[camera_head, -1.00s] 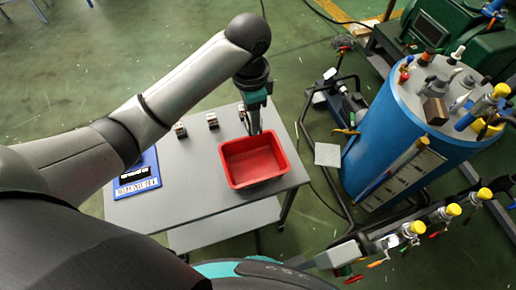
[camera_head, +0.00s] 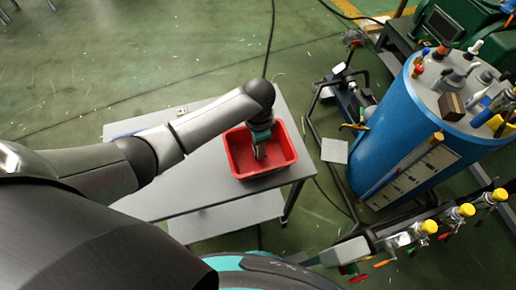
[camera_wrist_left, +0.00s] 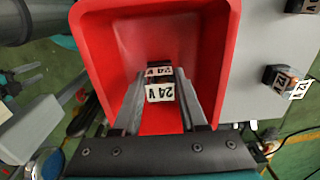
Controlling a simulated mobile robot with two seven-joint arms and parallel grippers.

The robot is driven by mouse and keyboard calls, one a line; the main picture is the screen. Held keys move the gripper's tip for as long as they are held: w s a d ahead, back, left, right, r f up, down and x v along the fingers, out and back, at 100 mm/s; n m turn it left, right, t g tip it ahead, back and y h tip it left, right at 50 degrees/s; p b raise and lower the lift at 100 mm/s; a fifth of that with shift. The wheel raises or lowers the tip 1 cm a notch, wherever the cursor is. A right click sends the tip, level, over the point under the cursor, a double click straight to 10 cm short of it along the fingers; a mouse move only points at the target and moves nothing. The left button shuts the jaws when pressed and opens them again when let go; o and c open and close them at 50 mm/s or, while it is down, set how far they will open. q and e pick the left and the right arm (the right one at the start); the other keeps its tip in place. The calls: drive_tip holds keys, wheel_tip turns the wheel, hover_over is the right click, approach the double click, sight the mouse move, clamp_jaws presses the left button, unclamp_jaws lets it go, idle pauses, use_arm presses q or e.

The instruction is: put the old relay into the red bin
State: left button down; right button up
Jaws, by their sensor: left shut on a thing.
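The red bin (camera_head: 282,174) stands on the right part of the grey table and also fills the middle of the left wrist view (camera_wrist_left: 217,45). My left gripper (camera_head: 259,154) points down into the bin. In the left wrist view its two fingers (camera_wrist_left: 158,77) are shut on a small relay (camera_wrist_left: 160,93) with a white label reading 24 V. The relay shows against the bin's inside; I cannot tell whether it touches the floor. In the head view the relay is hidden by the gripper. My right gripper is not in view.
A relay marked 12 V (camera_wrist_left: 279,78) and another small block (camera_wrist_left: 303,6) are on the grey table (camera_head: 180,197) beside the bin. My left arm covers much of the table's left part. A blue tank (camera_head: 400,150) stands to the right.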

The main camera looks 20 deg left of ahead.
use_arm(q)
drive_tip(key=shift+f, duration=0.75)
drive_tip(key=shift+f, duration=0.1)
drive_tip(key=shift+c, duration=2.2)
unclamp_jaws()
wheel_tip(320, 180, up, 12)
drive_tip(key=p, duration=0.3)
drive_tip(key=shift+r, duration=0.2)
